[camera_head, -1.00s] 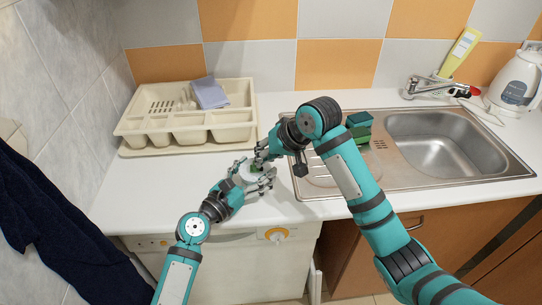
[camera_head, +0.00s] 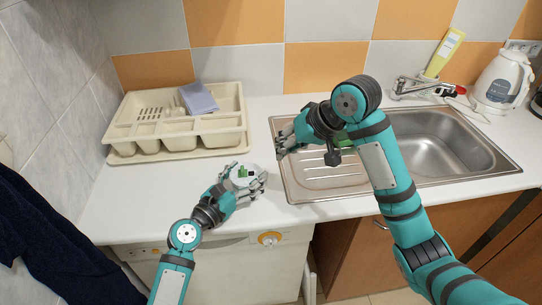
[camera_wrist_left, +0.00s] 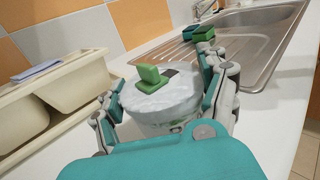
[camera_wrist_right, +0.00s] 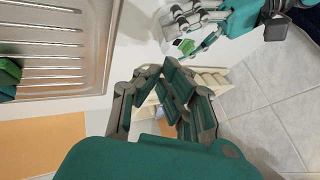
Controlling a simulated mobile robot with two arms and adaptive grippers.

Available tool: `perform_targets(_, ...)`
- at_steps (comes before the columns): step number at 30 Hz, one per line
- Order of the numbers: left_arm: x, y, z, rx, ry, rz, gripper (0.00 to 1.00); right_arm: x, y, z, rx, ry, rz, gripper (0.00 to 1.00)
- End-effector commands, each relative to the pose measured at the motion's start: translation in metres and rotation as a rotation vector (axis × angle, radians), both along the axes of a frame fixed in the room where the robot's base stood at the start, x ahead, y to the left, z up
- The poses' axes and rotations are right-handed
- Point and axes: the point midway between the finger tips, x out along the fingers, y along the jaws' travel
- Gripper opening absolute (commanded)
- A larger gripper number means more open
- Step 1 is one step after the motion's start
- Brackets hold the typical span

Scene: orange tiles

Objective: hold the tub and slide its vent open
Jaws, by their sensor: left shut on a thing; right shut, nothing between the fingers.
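The tub (camera_head: 241,181) is small, white and round, upright over the counter near its front edge. In the left wrist view its pale lid (camera_wrist_left: 185,95) carries a green slide (camera_wrist_left: 150,80) with a raised tab. A dark square vent opening (camera_wrist_left: 171,72) shows beside the slide. My left gripper (camera_head: 247,184) is shut around the tub's sides. My right gripper (camera_head: 279,143) is shut and empty, up and to the right of the tub, apart from it. The tub also shows in the right wrist view (camera_wrist_right: 178,46), beyond my right fingers.
A beige cutlery tray (camera_head: 125,137) with a folded blue-grey cloth (camera_head: 198,98) stands at the back left. The steel sink (camera_head: 440,145) and its drainboard are right, with green blocks (camera_wrist_left: 200,32) on the drainboard. A kettle (camera_head: 500,80) stands far right. Counter between tray and sink is clear.

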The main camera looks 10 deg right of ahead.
Motion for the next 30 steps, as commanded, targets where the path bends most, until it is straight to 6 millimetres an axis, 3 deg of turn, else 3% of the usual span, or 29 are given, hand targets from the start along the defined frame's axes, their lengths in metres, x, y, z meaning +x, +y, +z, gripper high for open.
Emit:
perform_targets(6, -0.001, 0.001, -0.005, 0.008, 0.006, 0.0, 0.37, -0.009, -0.01, 0.018, 0.0, 0.0, 0.0, 0.0)
perform_targets(19, -0.001, 0.001, -0.005, 0.008, 0.006, 0.0, 0.37, -0.01, -0.011, 0.019, 0.0, 0.001, 0.0, 0.0)
perform_targets(20, -0.001, 0.001, -0.005, 0.008, 0.006, 0.0, 0.78, -0.01, -0.011, 0.019, 0.0, 0.001, 0.0, 0.0)
perform_targets(25, -0.001, 0.001, -0.005, 0.008, 0.006, 0.0, 1.0, -0.01, -0.011, 0.019, 0.0, 0.001, 0.0, 0.0)
perform_targets(30, 0.0, 0.001, -0.004, 0.007, 0.005, 0.0, 1.0, -0.01, -0.011, 0.019, 0.0, 0.001, 0.0, 0.0)
